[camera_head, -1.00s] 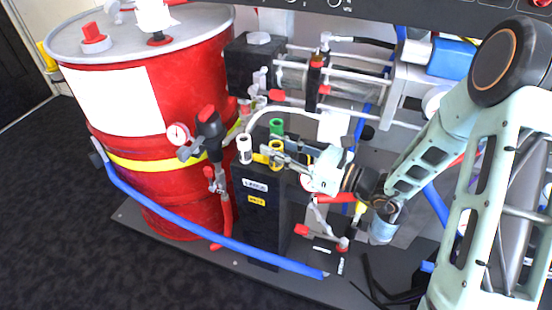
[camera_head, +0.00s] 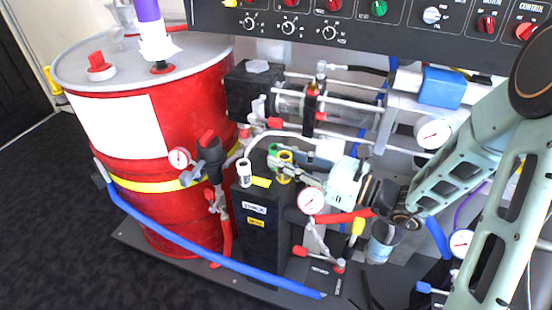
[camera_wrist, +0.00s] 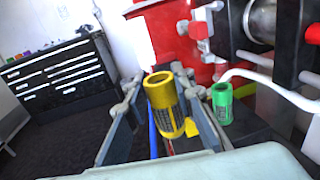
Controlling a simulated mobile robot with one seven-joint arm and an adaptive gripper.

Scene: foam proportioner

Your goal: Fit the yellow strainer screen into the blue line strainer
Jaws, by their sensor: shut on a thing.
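The yellow strainer screen (camera_head: 284,166) is a short ribbed cylinder with a plain collar. My gripper (camera_head: 295,170) is shut on it, a finger on each side, above the top of a black cabinet (camera_head: 258,238). In the wrist view the yellow screen (camera_wrist: 165,105) sits slightly tilted between the fingers (camera_wrist: 160,110), with its open top toward the camera. I cannot pick out the blue line strainer with certainty. A blue block (camera_head: 442,88) shows at the upper right, but I cannot tell whether it is part of the strainer.
A green screen (camera_wrist: 222,103) and a white one (camera_head: 244,172) stand on the cabinet beside my gripper. A red drum (camera_head: 185,110) is at left. Gauges (camera_head: 312,201), a blue hose (camera_head: 200,240) and a curved white pipe (camera_wrist: 275,88) crowd the area. A control panel (camera_head: 380,25) overhangs the top.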

